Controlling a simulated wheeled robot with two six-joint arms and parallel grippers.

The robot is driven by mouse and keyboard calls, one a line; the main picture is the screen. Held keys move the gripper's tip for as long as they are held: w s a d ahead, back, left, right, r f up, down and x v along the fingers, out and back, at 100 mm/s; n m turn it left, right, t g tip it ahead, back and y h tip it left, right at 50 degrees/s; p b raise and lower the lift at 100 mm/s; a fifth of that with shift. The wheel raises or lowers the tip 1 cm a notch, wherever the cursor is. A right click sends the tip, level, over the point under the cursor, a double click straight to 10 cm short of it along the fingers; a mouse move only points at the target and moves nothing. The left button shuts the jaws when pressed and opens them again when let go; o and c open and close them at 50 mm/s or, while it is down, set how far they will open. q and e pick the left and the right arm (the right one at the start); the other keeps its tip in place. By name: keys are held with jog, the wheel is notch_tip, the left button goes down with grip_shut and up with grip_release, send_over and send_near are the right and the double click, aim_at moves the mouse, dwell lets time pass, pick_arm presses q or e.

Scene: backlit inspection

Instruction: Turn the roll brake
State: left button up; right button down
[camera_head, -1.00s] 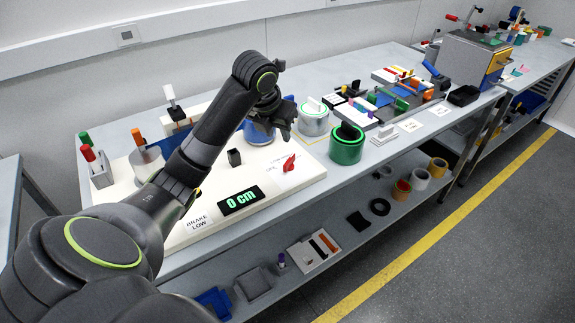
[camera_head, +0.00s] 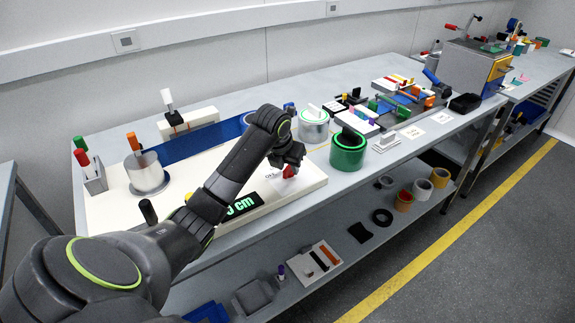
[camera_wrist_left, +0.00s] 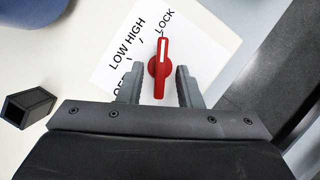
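The red brake knob (camera_head: 289,171) sits on the right part of the white board (camera_head: 310,181). In the left wrist view the knob (camera_wrist_left: 160,69) has a white stripe pointing up the picture, toward the word LOCK on its white label (camera_wrist_left: 204,47). LOW and HIGH also read there; OFF is partly hidden by a finger. My left gripper (camera_head: 290,163) is at the knob. In the left wrist view its fingers (camera_wrist_left: 157,72) are open, one on each side of the knob's lower part, with a gap on both sides. My right gripper is not in view.
A green-lettered display (camera_head: 240,207) is partly hidden by my left arm. A blue web (camera_head: 205,141) crosses the board behind. A green cylinder (camera_head: 347,152) and a silver one (camera_head: 313,125) stand close right of the knob. A dark square post (camera_wrist_left: 28,107) stands left of the gripper.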

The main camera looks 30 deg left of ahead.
pick_arm(q)
jog(key=shift+f, duration=0.1)
grip_shut()
dwell(0.3)
jog(key=shift+d+r+n+p, duration=0.2)
jog(key=shift+n+p, duration=0.4)
jog(key=shift+p, duration=0.45)
jog(key=n+y+p, duration=0.1)
jog(key=n+p, duration=0.2)
jog(key=p, duration=0.1)
jog(key=n+g+y+p, duration=0.1)
jog(key=n+p, duration=0.2)
jog(key=n+g+y+p, duration=0.1)
jog(key=n+p, duration=0.2)
jog(key=p, duration=0.1)
jog(key=shift+w+d+r+n+p, duration=0.15)
jog(key=shift+w+d+n+p, duration=0.15)
jog(key=shift+w+p, duration=0.1)
jog(key=shift+w+n+g+y+p, duration=0.1)
jog(key=shift+n+g+y+p, duration=0.45)
jog(key=shift+n, duration=0.65)
jog(key=shift+w+f+n+g+p, duration=0.1)
jog(key=shift+n+g+p, duration=0.2)
jog(key=shift+n, duration=0.3)
jog(key=shift+w+f+n+g+p, duration=0.15)
jog(key=shift+n+p, duration=0.1)
jog(key=shift+n, duration=0.35)
jog(key=shift+s, duration=0.1)
